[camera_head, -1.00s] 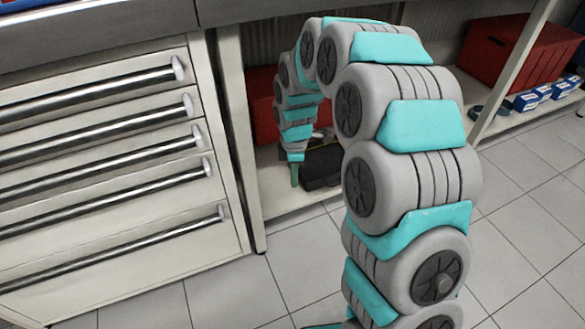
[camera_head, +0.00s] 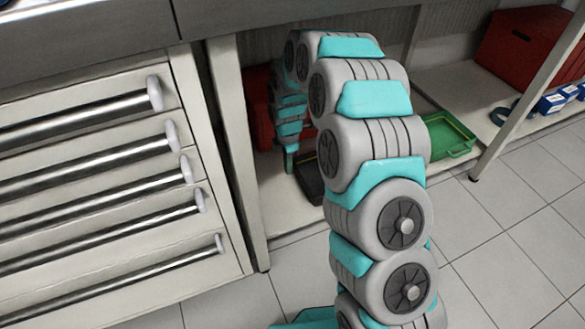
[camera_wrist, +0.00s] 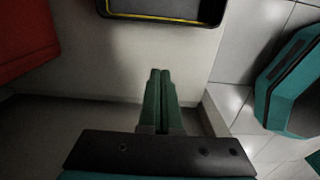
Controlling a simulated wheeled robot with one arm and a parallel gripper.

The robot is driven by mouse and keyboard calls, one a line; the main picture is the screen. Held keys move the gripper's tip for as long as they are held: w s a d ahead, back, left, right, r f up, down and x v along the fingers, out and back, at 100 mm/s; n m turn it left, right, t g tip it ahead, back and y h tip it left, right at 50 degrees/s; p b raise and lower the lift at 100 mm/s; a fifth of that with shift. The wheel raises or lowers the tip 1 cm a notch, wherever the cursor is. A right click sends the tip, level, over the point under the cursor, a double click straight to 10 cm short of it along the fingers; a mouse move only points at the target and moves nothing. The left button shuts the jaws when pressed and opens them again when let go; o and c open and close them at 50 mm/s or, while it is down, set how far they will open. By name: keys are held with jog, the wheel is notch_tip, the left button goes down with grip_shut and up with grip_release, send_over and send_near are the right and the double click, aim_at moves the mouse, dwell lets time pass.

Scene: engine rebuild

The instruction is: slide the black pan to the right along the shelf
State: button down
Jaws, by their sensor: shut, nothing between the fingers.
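The black pan (camera_head: 308,183) sits on the low shelf in the head view, mostly hidden behind my arm. In the wrist view its near edge (camera_wrist: 165,17) shows at the top, with a yellow line along its inside. My gripper (camera_head: 290,165) points down just left of the pan in the head view. In the wrist view my gripper (camera_wrist: 160,72) has its two green fingers together with nothing between them. A strip of bare shelf shows between the fingertips and the pan, so they look apart.
A red box (camera_head: 262,115) stands on the shelf behind my gripper and shows at left in the wrist view (camera_wrist: 25,40). A green tray (camera_head: 447,136) lies to the right. A larger red case (camera_head: 525,45) and small blue boxes (camera_head: 552,103) are farther right. A drawer cabinet (camera_head: 90,180) stands at left.

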notch_tip(320, 180, down, 9)
jog(key=shift+r, duration=0.15)
jog(key=d, duration=0.2)
jog(key=w+d, duration=0.1)
jog(key=shift+f+b, duration=0.3)
jog(key=shift+b, duration=0.05)
jog(key=shift+w+d, duration=0.1)
jog(key=shift+d, duration=0.3)
jog(key=w+d, duration=0.1)
jog(key=d, duration=0.4)
jog(key=w+d, duration=0.2)
jog(key=d, duration=0.3)
jog(key=w+d, duration=0.2)
jog(key=d, duration=0.3)
jog(key=shift+d, duration=0.35)
jog(key=shift+a, duration=0.15)
